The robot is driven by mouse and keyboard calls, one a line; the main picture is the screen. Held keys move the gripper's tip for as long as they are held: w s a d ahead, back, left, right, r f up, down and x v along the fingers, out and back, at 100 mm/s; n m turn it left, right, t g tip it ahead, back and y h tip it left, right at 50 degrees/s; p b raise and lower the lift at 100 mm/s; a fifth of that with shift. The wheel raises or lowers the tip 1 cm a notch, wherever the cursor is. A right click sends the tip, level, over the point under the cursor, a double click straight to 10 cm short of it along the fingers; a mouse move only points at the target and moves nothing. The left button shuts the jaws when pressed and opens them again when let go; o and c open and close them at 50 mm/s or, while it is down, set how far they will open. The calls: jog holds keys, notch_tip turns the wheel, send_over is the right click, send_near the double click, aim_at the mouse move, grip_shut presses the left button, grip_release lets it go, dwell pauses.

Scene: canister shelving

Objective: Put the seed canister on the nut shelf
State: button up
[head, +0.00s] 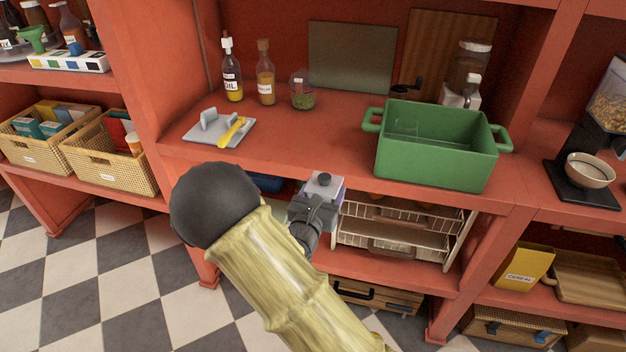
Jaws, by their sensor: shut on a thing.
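My gripper (314,212) is shut on a small canister (325,186) with a pale lavender body and a dark knob on top. It holds the canister in front of the red shelf unit, near the front edge of the middle shelf board. My gripper hides part of the canister, and I see no readable label to confirm it is the seed canister. No shelf carries a readable nut label, so I cannot tell which is the nut shelf. A glass jar with green contents (303,93) stands at the back of the middle shelf (315,135).
A green pot (437,150) stands on the middle shelf's right. Two bottles (232,72) (265,75) and a grey tray (205,139) with a yellow spoon are at left. A wire rack (400,237) is below. The shelf is bare between tray and pot.

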jog(key=s+d+f+n+y, duration=0.1)
jog(key=d+f+y, duration=0.1)
jog(key=d+f, duration=0.5)
notch_tip(320, 180, down, 5)
jog(key=shift+s+f+n+t, duration=0.15)
jog(key=shift+s+n+t, duration=0.15)
jog(key=shift+s+t, duration=0.1)
jog(key=shift+d, duration=0.1)
